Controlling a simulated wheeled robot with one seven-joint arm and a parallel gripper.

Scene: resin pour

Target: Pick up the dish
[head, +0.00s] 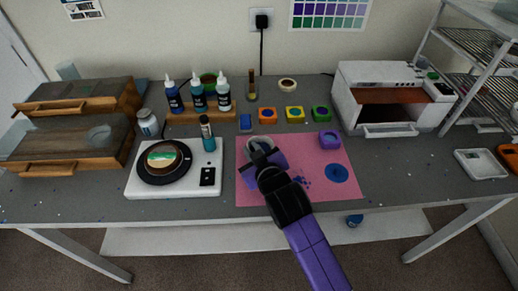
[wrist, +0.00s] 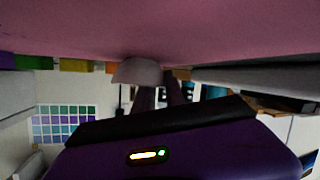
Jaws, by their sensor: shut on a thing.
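The dish (head: 260,142) is a small pale grey round bowl over the back left part of the pink mat (head: 315,150). In the wrist view, where the scene is upside down, the dish (wrist: 136,71) is a pale bowl shape against the pink mat (wrist: 60,30). My gripper (head: 264,155) reaches in from the front and is shut on the dish near its rim. The fingers of my gripper (wrist: 158,88) meet the dish in the wrist view. My gripper partly hides the dish in the head view. I cannot tell whether the dish touches the mat.
A white scale (head: 215,155) with a black turntable (head: 142,170) stands left of the mat. Dropper bottles (head: 198,97) and several coloured moulds (head: 294,113) line the back. A purple mould (head: 330,140) sits right of the dish. A white oven (head: 380,75) stands back right.

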